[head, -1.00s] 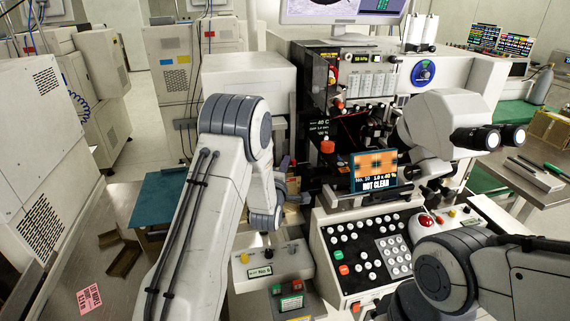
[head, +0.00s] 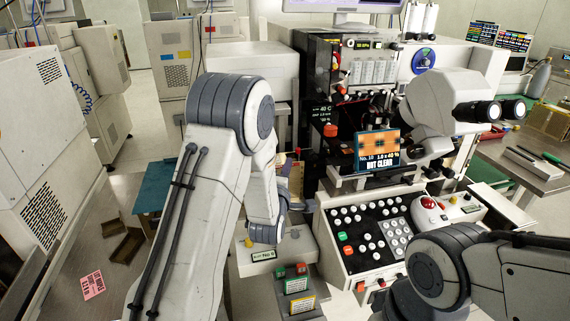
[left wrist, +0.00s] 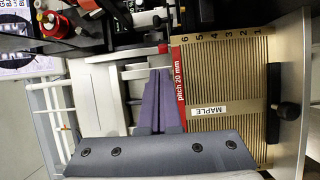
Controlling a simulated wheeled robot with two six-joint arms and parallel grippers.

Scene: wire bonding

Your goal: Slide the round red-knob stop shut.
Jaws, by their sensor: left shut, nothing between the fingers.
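My left gripper (left wrist: 161,74) shows in the left wrist view with its two purple fingers together and nothing between them. Its tips lie beside the left edge of a tan slotted magazine (left wrist: 222,75) marked "pitch 20 mm" and "MAPLE". A small red piece (left wrist: 163,48) sits just beyond the fingertips; contact is not clear. A round red knob (left wrist: 55,22) shows at the upper left of that view, apart from the fingers. I cannot tell for certain which red part is the stop. In the head view the left arm hides most of this area. My right gripper is not visible.
A black knob (left wrist: 288,110) stands at the magazine's right side. White rails (left wrist: 52,110) lie left of the fingers.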

